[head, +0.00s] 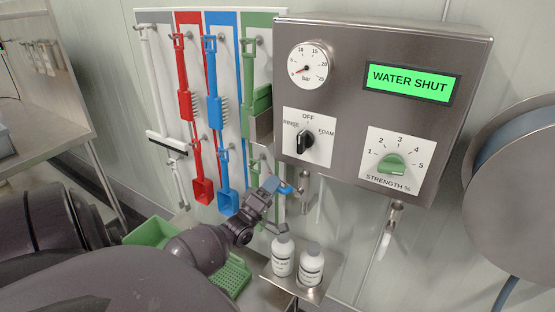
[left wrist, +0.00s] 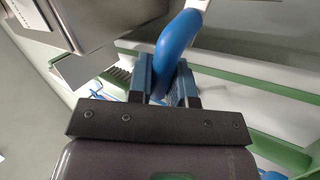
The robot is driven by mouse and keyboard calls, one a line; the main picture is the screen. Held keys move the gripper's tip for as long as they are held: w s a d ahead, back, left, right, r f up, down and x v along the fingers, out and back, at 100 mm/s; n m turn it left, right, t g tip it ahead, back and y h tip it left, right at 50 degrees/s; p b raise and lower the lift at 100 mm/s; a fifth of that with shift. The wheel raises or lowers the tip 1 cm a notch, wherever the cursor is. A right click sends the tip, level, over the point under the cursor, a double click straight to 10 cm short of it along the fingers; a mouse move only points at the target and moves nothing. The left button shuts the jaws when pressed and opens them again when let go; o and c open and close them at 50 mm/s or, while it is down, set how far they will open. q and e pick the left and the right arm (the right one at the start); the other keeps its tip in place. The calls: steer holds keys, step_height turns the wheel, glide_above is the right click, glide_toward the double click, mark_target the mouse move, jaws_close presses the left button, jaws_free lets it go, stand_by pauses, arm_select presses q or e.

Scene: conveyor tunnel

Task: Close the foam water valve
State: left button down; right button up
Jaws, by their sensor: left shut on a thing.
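The foam water valve's blue lever (head: 287,189) sits below the steel control box, on the pipework at its lower left. In the left wrist view the rounded blue lever (left wrist: 176,38) runs down between my fingers. My left gripper (head: 273,186) is shut on this lever, and its fingers (left wrist: 165,80) hide the lower part of it. The green display (head: 408,82) on the box reads "WATER SHUT". The pressure gauge (head: 308,64) has its needle at the low end of its scale. My right gripper is not in view.
Two white bottles (head: 283,257) (head: 311,264) stand on a small steel shelf just below my left gripper. Red, blue and green cleaning tools hang on the wall board to the left. A green crate (head: 233,276) is below. A hose reel (head: 520,180) is at right.

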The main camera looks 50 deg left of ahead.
arm_select(q)
steer(key=shift+a+f+n+g+y+b, duration=0.2)
steer(key=shift+f+n+y, duration=0.25)
steer(key=shift+n+y, duration=0.65)
steer(key=shift+d+f+n+g+y+b, duration=0.1)
steer(key=shift+f+n+y+b, duration=0.45)
steer(key=shift+n, duration=0.9)
steer(key=shift+a+f+n+g+y+b, duration=0.1)
steer(key=shift+f+n+y, duration=0.25)
steer(key=shift+n+y, duration=0.8)
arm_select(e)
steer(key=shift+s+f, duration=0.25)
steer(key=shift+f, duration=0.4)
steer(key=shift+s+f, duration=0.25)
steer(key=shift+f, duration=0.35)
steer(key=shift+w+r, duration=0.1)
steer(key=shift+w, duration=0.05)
arm_select(q)
steer(key=c, duration=1.1)
jaws_free()
steer(key=shift+o, duration=0.2)
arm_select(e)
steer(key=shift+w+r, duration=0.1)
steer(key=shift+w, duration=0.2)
